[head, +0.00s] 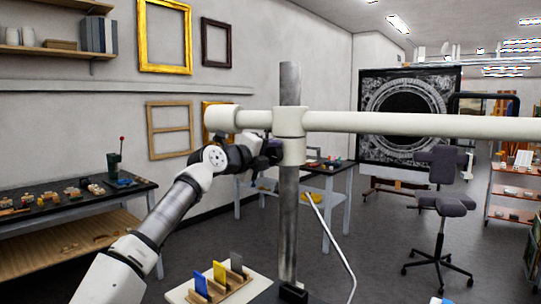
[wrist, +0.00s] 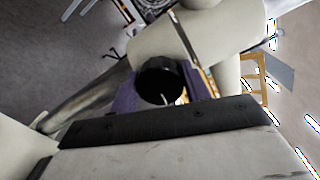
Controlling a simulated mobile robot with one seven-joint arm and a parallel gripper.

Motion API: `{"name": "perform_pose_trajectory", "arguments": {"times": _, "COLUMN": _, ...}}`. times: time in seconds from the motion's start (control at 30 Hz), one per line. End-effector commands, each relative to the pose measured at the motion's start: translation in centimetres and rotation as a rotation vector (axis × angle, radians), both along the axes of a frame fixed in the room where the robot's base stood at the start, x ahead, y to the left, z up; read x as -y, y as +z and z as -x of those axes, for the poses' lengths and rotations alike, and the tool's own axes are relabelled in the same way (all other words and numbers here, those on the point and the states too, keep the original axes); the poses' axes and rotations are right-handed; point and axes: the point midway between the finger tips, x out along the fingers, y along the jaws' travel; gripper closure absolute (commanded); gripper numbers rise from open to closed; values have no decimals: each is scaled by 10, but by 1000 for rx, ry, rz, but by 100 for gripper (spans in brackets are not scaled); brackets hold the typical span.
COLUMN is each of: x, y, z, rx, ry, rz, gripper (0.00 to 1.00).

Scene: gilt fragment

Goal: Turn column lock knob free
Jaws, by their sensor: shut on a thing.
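A steel column (head: 289,225) stands upright in the middle of the head view. A pale collar (head: 290,136) sits around it, with a long white boom (head: 400,122) running to the right. My gripper (head: 270,151) reaches in from the left, close against the collar's left side. In the wrist view the black round lock knob (wrist: 158,78) lies between purple finger pads, with a pale mark on its face. My gripper is shut on the knob. The collar (wrist: 160,42) shows just beyond it. The knob is not clearly visible in the head view.
A small board (head: 234,289) with blue, yellow and grey upright pieces lies below, left of the column. A workbench (head: 75,200) stands at left. A thin white rod (head: 335,245) slants right of the column. A stool (head: 441,215) stands on open floor at right.

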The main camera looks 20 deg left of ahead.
Motion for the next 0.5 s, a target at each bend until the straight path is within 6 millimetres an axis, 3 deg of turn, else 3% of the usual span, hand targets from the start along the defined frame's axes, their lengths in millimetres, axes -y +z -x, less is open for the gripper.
{"name": "perform_pose_trajectory", "arguments": {"times": 0.07, "x": -1, "y": 0, "z": 0, "rx": 1, "ry": 2, "rz": -1, "gripper": 76}}
{"name": "perform_pose_trajectory", "arguments": {"times": 0.1, "x": -1, "y": 0, "z": 0, "rx": 1, "ry": 2, "rz": -1, "gripper": 52}}
{"name": "perform_pose_trajectory", "arguments": {"times": 0.27, "x": -1, "y": 0, "z": 0, "rx": 1, "ry": 2, "rz": -1, "gripper": 32}}
{"name": "perform_pose_trajectory", "arguments": {"times": 0.5, "x": 0, "y": 0, "z": 0, "rx": 1, "ry": 1, "rz": -1, "gripper": 32}}
